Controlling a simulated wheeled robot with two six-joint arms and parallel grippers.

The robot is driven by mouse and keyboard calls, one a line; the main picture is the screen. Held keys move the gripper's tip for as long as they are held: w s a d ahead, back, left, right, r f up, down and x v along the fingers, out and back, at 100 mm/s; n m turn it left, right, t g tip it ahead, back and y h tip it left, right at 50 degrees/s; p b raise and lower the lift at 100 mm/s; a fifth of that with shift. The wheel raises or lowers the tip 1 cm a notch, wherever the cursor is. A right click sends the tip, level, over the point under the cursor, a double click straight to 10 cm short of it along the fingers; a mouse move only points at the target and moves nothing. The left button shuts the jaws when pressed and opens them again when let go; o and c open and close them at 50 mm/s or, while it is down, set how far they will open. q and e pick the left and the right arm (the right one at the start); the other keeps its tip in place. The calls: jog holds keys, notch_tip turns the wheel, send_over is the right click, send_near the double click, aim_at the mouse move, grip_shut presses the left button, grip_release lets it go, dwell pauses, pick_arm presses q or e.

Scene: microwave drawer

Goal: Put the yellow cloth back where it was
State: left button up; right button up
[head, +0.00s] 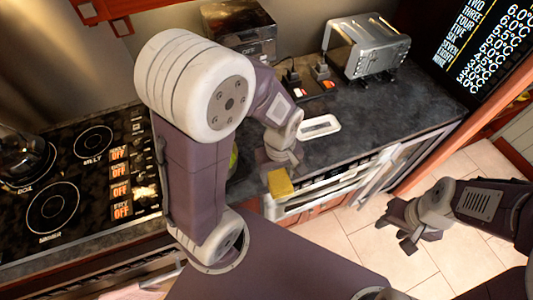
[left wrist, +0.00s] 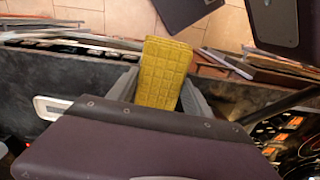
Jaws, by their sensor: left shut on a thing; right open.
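The yellow cloth (head: 280,183) is a small folded, quilted-looking piece. My left gripper (head: 279,164) is shut on it and holds it near the front edge of the dark counter, above the white-edged fronts below. In the left wrist view the cloth (left wrist: 164,72) stands out between the two grey fingers, with counter and floor behind it. My right gripper (head: 402,228) is open and empty, over the tiled floor to the right, apart from the cloth and counter.
The dark counter (head: 400,118) holds a silver toaster (head: 367,47), a dark box (head: 240,30) and a white-rimmed rectangular piece (head: 319,127). A black stovetop (head: 85,165) lies left. White-edged fronts (head: 330,187) run below the counter. A green thing (head: 233,160) is mostly hidden behind my left arm.

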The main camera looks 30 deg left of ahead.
pick_arm(q)
jog(key=shift+s+d+r+n, duration=0.2)
jog(key=shift+s+r+n, duration=0.2)
jog(key=shift+s, duration=0.3)
jog(key=w+a+f, duration=0.2)
jog(key=w, duration=0.1)
jog(key=w+a+f, duration=0.3)
jog(key=w+a+f+p, duration=0.1)
jog(key=w+a+f, duration=0.1)
jog(key=w+a, duration=0.1)
jog(key=shift+f, duration=0.2)
notch_tip(320, 180, down, 4)
jog(key=shift+r+p, duration=0.15)
jog(key=shift+p, duration=0.2)
jog(key=shift+w+f, duration=0.1)
jog(key=shift+f, duration=0.2)
jog(key=o, duration=1.3)
pick_arm(e)
jog(key=shift+s+r, duration=0.1)
jog(key=shift+r, duration=0.7)
